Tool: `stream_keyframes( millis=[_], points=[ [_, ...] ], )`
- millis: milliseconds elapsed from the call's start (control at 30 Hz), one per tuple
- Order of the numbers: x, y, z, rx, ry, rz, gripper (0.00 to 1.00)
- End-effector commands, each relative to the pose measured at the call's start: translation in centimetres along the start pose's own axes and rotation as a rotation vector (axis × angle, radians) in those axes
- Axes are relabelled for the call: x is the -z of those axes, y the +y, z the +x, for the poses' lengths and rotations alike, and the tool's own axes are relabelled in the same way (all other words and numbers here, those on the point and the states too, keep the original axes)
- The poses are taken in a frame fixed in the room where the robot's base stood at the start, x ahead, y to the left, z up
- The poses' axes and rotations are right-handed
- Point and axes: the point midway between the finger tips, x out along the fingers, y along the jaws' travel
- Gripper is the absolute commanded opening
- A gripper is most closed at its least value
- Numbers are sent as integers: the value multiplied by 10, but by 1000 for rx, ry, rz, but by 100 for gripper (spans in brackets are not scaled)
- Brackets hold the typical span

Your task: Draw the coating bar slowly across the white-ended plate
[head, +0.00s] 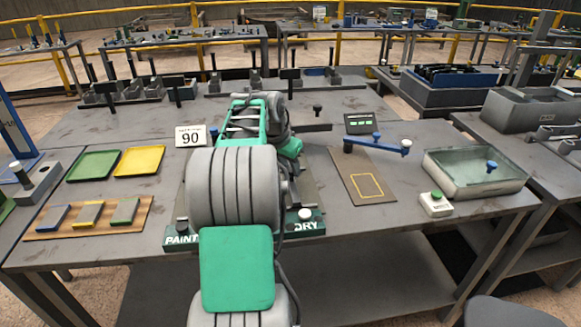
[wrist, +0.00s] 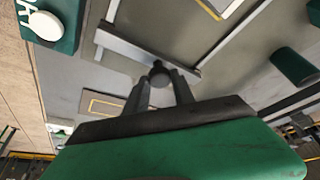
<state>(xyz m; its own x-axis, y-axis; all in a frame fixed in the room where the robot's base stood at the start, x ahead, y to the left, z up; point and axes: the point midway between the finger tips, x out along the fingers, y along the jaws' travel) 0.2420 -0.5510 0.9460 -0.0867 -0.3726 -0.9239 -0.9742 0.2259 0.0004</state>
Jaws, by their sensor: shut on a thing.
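In the wrist view, my gripper (wrist: 160,82) is shut on the dark round knob (wrist: 159,72) of a long grey coating bar (wrist: 128,51). The bar runs diagonally across the upper middle of the view, over a grey bed. A flat plate (wrist: 213,7) with a pale and yellowish edge is cut off by the top edge. I cannot tell whether it is the white-ended plate, or whether the bar touches it. In the head view my own arm hides my gripper, the bar and most of the bed between the PAINT and DRY labels.
On the left are green (head: 93,166) and yellow (head: 139,160) trays and a plate board (head: 140,212).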

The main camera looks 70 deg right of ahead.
Motion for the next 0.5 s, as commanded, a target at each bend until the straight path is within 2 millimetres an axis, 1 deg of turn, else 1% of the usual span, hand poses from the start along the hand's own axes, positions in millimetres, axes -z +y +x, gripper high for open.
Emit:
stream_keyframes(
  millis=[100, 133, 367, 500],
  points=[
    [0, 0, 0, 0, 1, 0, 0],
    [0, 0, 0, 0, 1, 0, 33],
    [0, 0, 0, 0, 0, 1, 51],
    [0, 0, 0, 0, 0, 1, 51]
  ],
)
